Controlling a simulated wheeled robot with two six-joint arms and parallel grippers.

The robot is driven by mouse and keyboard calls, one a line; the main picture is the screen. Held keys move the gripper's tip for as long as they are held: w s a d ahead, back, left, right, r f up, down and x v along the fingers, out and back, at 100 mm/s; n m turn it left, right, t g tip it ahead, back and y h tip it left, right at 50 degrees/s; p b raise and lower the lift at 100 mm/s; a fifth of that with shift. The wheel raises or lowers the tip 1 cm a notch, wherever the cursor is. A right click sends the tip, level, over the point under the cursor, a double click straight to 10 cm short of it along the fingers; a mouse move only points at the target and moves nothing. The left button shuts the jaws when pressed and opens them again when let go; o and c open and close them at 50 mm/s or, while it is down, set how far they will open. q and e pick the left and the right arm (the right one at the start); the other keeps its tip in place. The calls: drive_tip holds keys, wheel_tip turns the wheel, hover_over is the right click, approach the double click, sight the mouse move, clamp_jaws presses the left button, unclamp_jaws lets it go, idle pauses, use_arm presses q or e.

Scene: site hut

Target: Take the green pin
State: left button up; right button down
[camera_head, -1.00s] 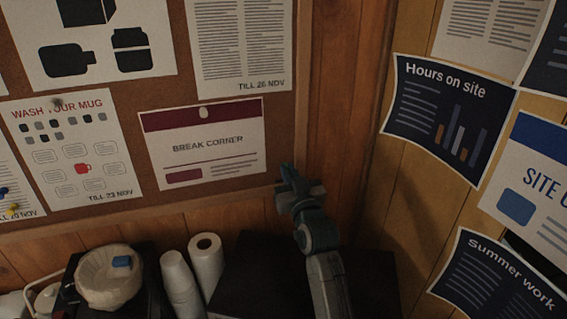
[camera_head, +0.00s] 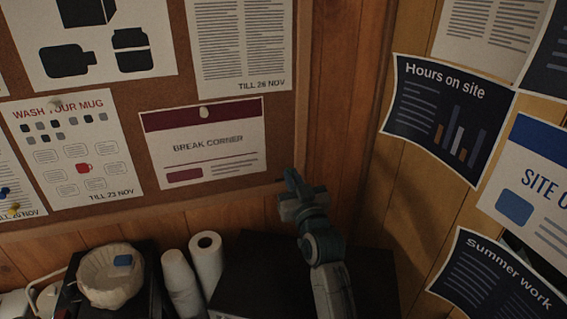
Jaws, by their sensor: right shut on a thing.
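My right gripper (camera_head: 291,180) is in front of the lower right corner of the cork board (camera_head: 160,95), close to its wooden frame. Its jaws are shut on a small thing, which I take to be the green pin. The pin itself is hidden or too small to make out between the fingers. No other green pin shows on the board. My left gripper is not in view.
The board holds several posters, including the break corner sheet (camera_head: 215,160), with a pale pin (camera_head: 204,113). A yellow pin (camera_head: 14,210) is at far left.

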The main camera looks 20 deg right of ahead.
drive_tip(key=shift+s+r+p, duration=0.45)
drive_tip(key=shift+s+p, duration=0.1)
drive_tip(key=shift+s, duration=0.3)
drive_tip(key=shift+s+r+p, duration=0.5)
drive_tip(key=shift+s, duration=0.35)
drive_tip(key=shift+s+r+p, duration=0.45)
drive_tip(key=shift+s+p, duration=0.1)
drive_tip(key=shift+s, duration=0.3)
